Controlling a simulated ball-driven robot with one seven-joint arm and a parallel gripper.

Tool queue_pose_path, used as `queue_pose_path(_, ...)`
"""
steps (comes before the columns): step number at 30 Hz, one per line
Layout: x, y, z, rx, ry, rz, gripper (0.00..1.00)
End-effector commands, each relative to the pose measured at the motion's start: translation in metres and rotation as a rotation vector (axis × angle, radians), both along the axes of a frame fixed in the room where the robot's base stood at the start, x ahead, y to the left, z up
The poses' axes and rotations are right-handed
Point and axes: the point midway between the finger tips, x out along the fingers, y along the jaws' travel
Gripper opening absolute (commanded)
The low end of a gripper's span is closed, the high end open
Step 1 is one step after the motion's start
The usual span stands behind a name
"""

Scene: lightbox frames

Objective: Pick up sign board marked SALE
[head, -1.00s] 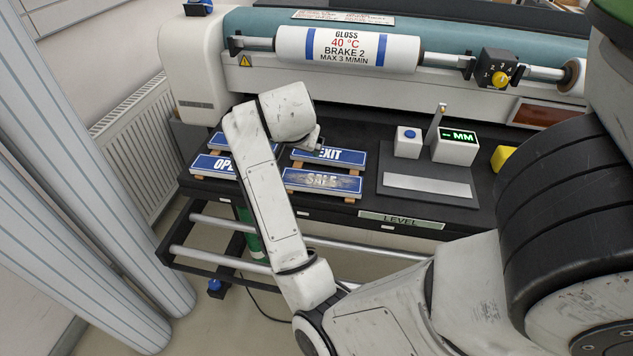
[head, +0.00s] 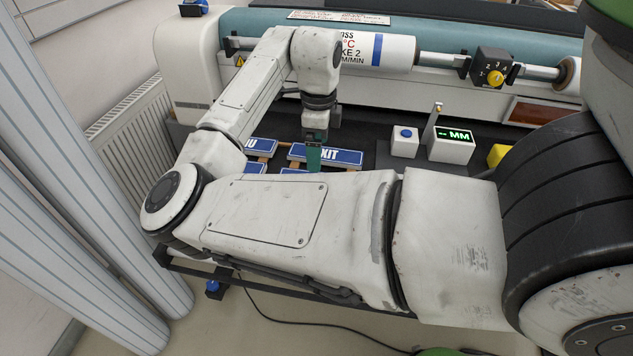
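The board marked SALE is almost wholly hidden behind my arm. Only a thin blue strip (head: 295,171) of what appears to be this board shows above the arm, and its lettering cannot be read now. My gripper (head: 314,160) points down over the boards, with its green part in front of the blue EXIT board (head: 345,156). Its fingertips are small and partly hidden by my forearm. I cannot tell whether they are open or touch a board.
Another blue board (head: 262,145) lies left of EXIT, with a blue strip (head: 250,168) of one more below it. A white box with a blue button (head: 404,141) and an MM display (head: 452,143) stand to the right. The roller (head: 395,52) runs behind.

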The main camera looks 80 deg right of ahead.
Motion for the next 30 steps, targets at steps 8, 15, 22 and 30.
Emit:
queue_pose_path(8,0.0,0.0,-0.035,-0.002,0.001,0.004,0.96)
queue_pose_path(15,-0.001,0.001,-0.057,0.0,0.001,0.004,0.96)
queue_pose_path(22,-0.001,0.001,-0.086,-0.001,0.001,0.004,0.96)
queue_pose_path(30,-0.001,0.0,-0.09,-0.003,0.0,0.004,0.96)
